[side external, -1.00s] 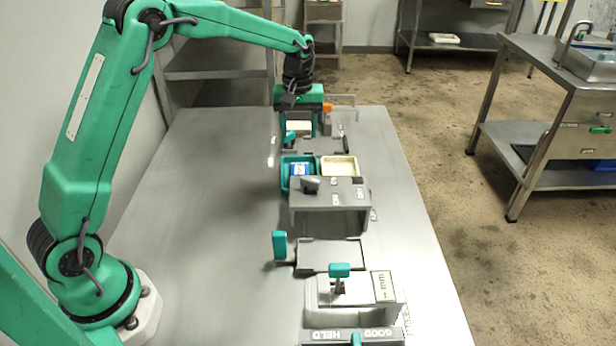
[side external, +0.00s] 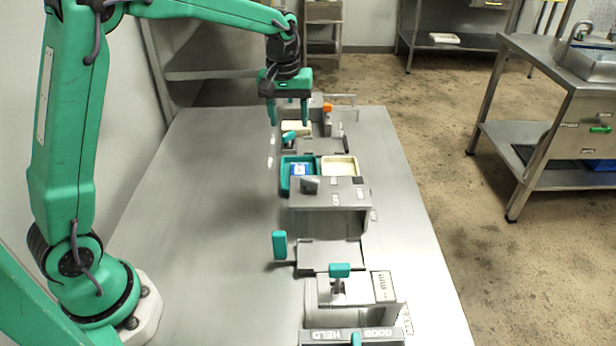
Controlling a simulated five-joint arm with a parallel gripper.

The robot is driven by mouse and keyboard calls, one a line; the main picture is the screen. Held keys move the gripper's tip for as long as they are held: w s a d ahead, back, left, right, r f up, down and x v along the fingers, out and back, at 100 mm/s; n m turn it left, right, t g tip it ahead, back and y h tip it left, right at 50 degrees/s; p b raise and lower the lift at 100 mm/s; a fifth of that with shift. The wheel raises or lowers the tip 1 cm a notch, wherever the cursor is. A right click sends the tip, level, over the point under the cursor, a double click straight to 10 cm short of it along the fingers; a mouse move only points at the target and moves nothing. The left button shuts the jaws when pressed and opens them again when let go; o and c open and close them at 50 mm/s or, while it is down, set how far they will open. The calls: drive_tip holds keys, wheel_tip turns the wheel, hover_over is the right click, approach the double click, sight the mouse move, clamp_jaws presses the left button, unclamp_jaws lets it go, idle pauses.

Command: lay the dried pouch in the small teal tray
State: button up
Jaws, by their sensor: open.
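The small teal tray (side external: 285,176) sits near the middle of the bench, beside a cream tray (side external: 340,160). A blue and white pouch (side external: 299,169) lies within the teal tray's outline, toward its right side; its lower part is cut off by the grey housing in front. My gripper (side external: 288,118) is open and points down, above the far end of the row of fixtures. Its two teal fingers are apart with nothing between them. It is behind the teal tray and clear of the pouch.
A cream block (side external: 297,127) and a small teal-handled fixture (side external: 289,139) stand under my gripper. A grey housing (side external: 330,198) stands in front of the trays. A flat grey plate (side external: 330,255) and a GOOD/HELD box (side external: 355,336) are nearer. The bench's left side is bare.

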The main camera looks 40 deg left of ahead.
drive_tip(key=s+d+r+m+t, duration=0.1)
drive_tip(key=s+r+m, duration=0.1)
drive_tip(key=s+r, duration=0.35)
drive_tip(key=s+d+r+m+t, duration=0.1)
drive_tip(key=s+r+m, duration=0.15)
drive_tip(key=s, duration=0.55)
drive_tip(key=s+d+f+m+t, duration=0.1)
drive_tip(key=s+f+m+t, duration=0.1)
drive_tip(key=s, duration=1.1)
drive_tip(key=shift+d+m+t, duration=0.15)
drive_tip(key=shift+m+t, duration=0.15)
drive_tip(key=shift+m, duration=0.25)
drive_tip(key=shift+s, duration=0.1)
